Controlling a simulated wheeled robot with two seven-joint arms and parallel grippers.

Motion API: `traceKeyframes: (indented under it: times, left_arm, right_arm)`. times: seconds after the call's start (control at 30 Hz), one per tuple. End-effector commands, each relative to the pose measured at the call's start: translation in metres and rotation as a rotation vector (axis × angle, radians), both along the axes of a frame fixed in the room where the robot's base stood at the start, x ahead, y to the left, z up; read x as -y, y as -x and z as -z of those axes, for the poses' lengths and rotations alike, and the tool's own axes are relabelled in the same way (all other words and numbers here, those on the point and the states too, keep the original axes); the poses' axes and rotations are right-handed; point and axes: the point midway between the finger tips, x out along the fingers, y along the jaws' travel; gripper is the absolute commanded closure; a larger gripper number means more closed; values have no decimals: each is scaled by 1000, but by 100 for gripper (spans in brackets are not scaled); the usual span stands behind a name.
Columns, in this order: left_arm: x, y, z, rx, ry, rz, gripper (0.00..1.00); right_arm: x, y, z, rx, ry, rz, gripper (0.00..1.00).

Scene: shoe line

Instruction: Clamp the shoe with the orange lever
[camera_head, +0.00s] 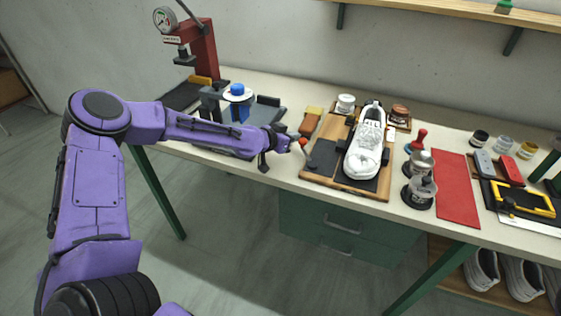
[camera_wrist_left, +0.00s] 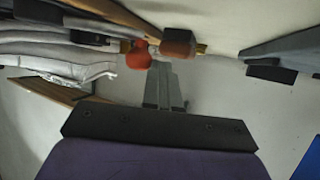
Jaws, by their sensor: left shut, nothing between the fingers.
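A white shoe (camera_head: 364,150) lies on a dark pad on the wooden clamp board (camera_head: 330,187), and its grey-white side shows at the left of the left wrist view (camera_wrist_left: 65,60). The lever's orange-red knob (camera_head: 303,141) stands at the board's left edge; it also shows in the left wrist view (camera_wrist_left: 138,55). My left gripper (camera_head: 293,146) is shut and empty just left of the knob. In the left wrist view its fingers (camera_wrist_left: 163,85) are together, with their tips close to the knob; contact cannot be told. My right gripper is out of view.
A brown-and-yellow brush (camera_head: 311,120) lies just behind the knob. A grey fixture with a blue knob (camera_head: 237,89) and a red press (camera_head: 200,48) stand to the left. Metal cups (camera_head: 420,190) and a red mat (camera_head: 457,188) are right of the board.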

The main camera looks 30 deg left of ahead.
Motion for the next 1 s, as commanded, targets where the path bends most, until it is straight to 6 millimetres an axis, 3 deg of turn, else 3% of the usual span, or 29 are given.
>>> traceKeyframes:
  times: [0.1,0.4,1.0]
  left_arm:
    - [6,-10,3,1,-2,3,100]
    - [18,-27,1,2,0,0,100]
    - [25,-35,0,0,1,0,100]
  right_arm:
    - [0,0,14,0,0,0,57]
    - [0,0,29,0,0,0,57]
    - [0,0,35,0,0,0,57]
